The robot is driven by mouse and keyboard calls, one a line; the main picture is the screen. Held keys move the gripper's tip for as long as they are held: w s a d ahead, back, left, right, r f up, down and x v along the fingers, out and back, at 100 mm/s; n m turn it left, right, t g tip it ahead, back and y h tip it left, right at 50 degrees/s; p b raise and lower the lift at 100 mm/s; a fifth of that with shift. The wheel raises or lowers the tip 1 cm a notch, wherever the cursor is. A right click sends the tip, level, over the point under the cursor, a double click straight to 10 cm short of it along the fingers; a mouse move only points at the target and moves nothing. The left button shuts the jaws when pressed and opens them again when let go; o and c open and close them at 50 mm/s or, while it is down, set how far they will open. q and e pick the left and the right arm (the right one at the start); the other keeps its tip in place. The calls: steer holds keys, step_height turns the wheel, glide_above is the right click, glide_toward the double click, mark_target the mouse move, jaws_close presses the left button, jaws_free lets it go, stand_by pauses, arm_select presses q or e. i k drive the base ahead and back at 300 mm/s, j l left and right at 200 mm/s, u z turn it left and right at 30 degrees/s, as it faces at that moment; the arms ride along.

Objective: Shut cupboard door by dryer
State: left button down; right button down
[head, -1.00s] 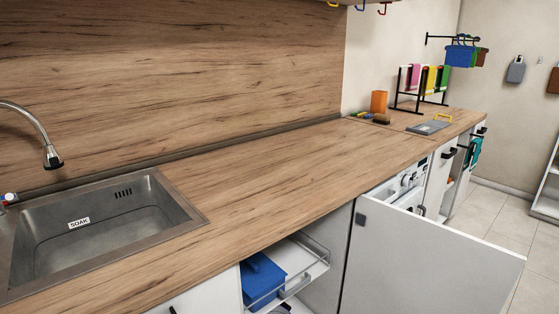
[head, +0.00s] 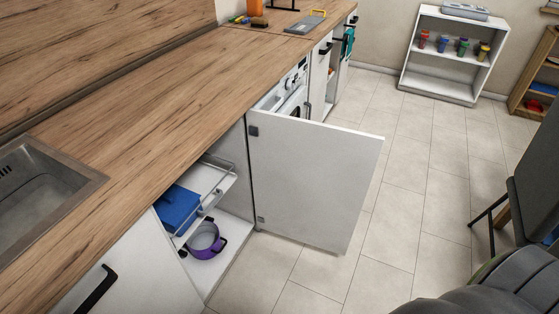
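The white cupboard door (head: 312,178) stands wide open in the head view, swung out to the right. Its left edge is at the panel beside the open cupboard, with dark hinge-like squares near top and bottom. The dryer, a white front-loading machine (head: 291,92), is partly hidden behind the door. The open cupboard (head: 228,252) to the left of the door holds a wire-sided shelf (head: 212,178), a blue box (head: 177,207) and a purple pot (head: 205,241). Neither of my grippers is in view.
A wood worktop (head: 150,95) runs above the cupboards, with a sink (head: 40,205) at left. A closed door with a black handle (head: 97,291) is at lower left. Tiled floor (head: 400,225) is clear right of the door. Dark seat-like furniture (head: 475,288) fills the lower right.

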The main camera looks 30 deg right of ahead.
mark_target(312, 181)
steer(key=i+l+u, duration=0.15)
steer(key=l, duration=0.35)
steer(key=i+l+u, duration=0.15)
steer(key=l, duration=0.4)
steer(key=l+u, duration=0.15)
steer(key=l, duration=0.4)
steer(key=l+u, duration=0.2)
steer(key=l, duration=0.25)
steer(key=l+u, duration=0.25)
steer(key=l, duration=0.15)
steer(key=l+u, duration=0.2)
steer(key=l, duration=0.25)
steer(key=k+l+u, duration=0.1)
steer(key=l+u, duration=0.15)
steer(key=l, duration=0.15)
steer(key=k+l+u, duration=0.2)
steer(key=l, duration=0.2)
steer(key=l+u, duration=0.25)
steer(key=l, duration=0.15)
steer(key=l+u, duration=0.25)
steer(key=l, duration=0.45)
steer(key=k+l+u, duration=0.2)
steer(key=l, duration=0.5)
